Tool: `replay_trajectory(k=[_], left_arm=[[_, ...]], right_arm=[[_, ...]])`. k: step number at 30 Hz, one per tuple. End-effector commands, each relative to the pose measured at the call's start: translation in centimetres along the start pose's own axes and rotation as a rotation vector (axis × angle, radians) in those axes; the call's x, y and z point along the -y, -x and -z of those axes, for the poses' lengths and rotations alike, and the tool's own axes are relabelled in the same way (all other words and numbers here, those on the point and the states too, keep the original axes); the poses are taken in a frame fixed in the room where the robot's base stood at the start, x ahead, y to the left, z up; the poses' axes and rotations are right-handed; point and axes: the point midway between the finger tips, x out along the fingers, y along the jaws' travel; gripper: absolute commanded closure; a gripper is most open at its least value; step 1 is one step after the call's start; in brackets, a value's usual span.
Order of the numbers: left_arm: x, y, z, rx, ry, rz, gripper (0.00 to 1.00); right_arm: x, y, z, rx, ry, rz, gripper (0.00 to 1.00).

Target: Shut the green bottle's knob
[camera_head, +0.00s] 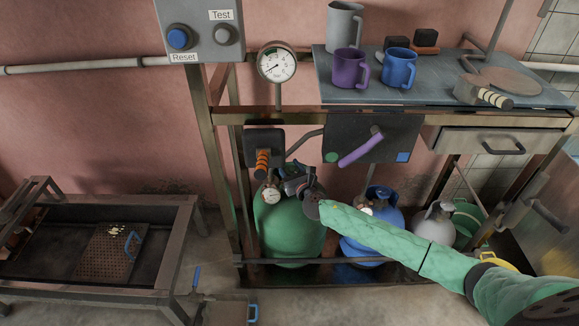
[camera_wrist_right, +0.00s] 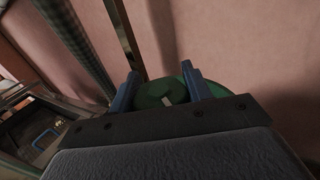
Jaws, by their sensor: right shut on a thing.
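The green bottle (camera_head: 288,234) stands on the low shelf under the table, with a small round gauge (camera_head: 271,194) at its neck. My right arm reaches in from the lower right, and my right gripper (camera_head: 296,183) is at the top of the green bottle. In the right wrist view the gripper's two blue fingers (camera_wrist_right: 166,92) are on either side of a round dark green knob (camera_wrist_right: 160,95) with a pale mark on it, and are shut on it. The bottle's neck is partly hidden behind the gripper. My left gripper is not in view.
A blue bottle (camera_head: 366,243) and a grey bottle (camera_head: 436,222) stand to the right, the blue one partly behind my arm. A dark panel with a purple handle (camera_head: 361,147) hangs above. A metal frame post (camera_head: 215,143) stands left of the green bottle.

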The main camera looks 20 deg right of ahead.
Motion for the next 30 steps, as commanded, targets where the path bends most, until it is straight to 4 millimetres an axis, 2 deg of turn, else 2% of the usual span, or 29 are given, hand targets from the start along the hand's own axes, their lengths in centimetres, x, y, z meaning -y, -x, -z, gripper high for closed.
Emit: replay_trajectory(k=[14,22,30], left_arm=[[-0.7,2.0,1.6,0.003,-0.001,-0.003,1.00],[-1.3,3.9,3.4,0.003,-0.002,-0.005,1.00],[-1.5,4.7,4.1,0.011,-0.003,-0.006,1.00]], right_arm=[[0.3,0.0,-0.4,0.000,-0.002,0.125,0.74],[0.5,0.1,-0.4,-0.001,-0.003,0.295,0.74],[0.8,0.2,-0.2,-0.001,-0.001,0.437,0.74]])
